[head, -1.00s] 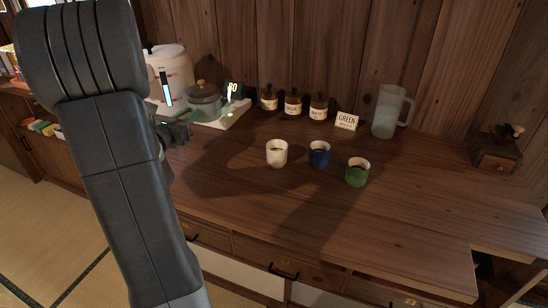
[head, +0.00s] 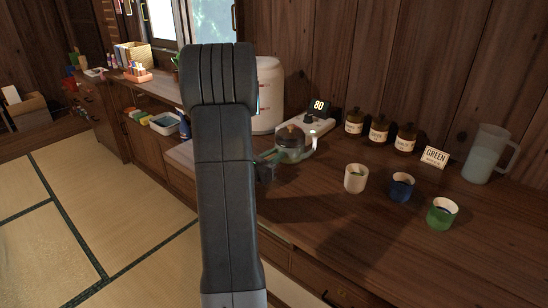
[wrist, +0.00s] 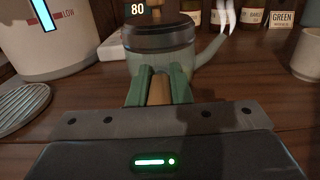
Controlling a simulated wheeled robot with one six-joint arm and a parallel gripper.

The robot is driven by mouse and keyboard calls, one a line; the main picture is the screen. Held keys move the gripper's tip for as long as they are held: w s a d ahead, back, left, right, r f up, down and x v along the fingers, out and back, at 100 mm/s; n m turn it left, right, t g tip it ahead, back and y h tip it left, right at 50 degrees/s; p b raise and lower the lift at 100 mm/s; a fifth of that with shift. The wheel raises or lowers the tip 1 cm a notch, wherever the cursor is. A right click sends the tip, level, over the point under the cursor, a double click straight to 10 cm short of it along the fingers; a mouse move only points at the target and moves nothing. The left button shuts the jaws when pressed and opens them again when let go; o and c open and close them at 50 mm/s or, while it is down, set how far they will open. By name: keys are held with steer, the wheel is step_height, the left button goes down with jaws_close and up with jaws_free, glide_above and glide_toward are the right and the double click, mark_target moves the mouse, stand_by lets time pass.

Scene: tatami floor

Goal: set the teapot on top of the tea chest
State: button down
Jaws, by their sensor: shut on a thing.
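The teapot (head: 291,142), greenish-grey glass with a dark lid and wooden knob, is by the kettle stand at the counter's left part. In the wrist view the teapot (wrist: 160,48) is straight ahead, its spout pointing right. My gripper (head: 266,170) is partly behind my arm in the head view. In the wrist view the green fingers of my gripper (wrist: 158,88) are shut on the teapot's wooden handle (wrist: 159,90). I cannot tell whether the teapot's base is clear of the stand. I cannot make out a tea chest in the current views.
The stand with the "80" display (head: 319,107) is beside the teapot. A white dispenser (head: 268,95) is behind. Several jars (head: 379,130), a GREEN sign (head: 434,157), a jug (head: 484,155) and white (head: 355,179), blue (head: 401,187) and green cups (head: 441,213) occupy the counter. Tatami floor lies left.

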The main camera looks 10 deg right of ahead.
steer(key=shift+r, duration=0.1)
steer(key=c, duration=1.3)
jaws_free()
steer(key=v, duration=1.2)
steer(key=shift+s, duration=0.1)
